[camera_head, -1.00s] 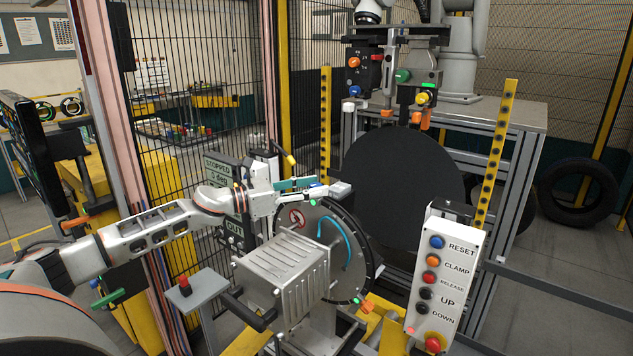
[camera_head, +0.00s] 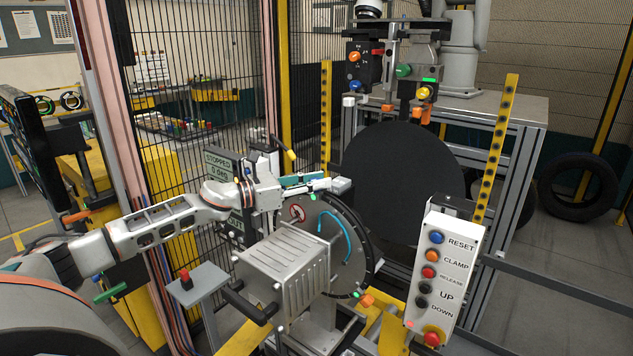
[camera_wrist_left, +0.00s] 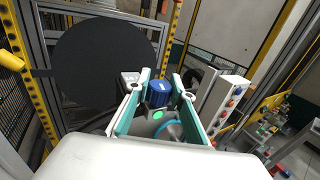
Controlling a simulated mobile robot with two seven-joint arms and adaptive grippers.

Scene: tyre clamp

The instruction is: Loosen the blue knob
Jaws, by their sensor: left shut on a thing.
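The blue knob (camera_wrist_left: 159,93) shows in the left wrist view between the two teal-edged fingers of my left gripper (camera_wrist_left: 160,100). The gripper is shut on it. In the head view my left gripper (camera_head: 318,187) is at the top of the round clamp disc (camera_head: 350,262), next to a grey block (camera_head: 341,185). The knob itself is hidden there behind the fingers. A display (camera_head: 220,166) behind my wrist reads "STOPPED" and "0 deg". My right gripper is not in view.
A button panel (camera_head: 443,285) with RESET, CLAMP, RELEASE, UP and DOWN stands to the right. A ribbed metal box (camera_head: 285,262) is in front of the disc. A large black disc (camera_head: 400,185) stands behind. A red-button stand (camera_head: 197,290) is below my arm.

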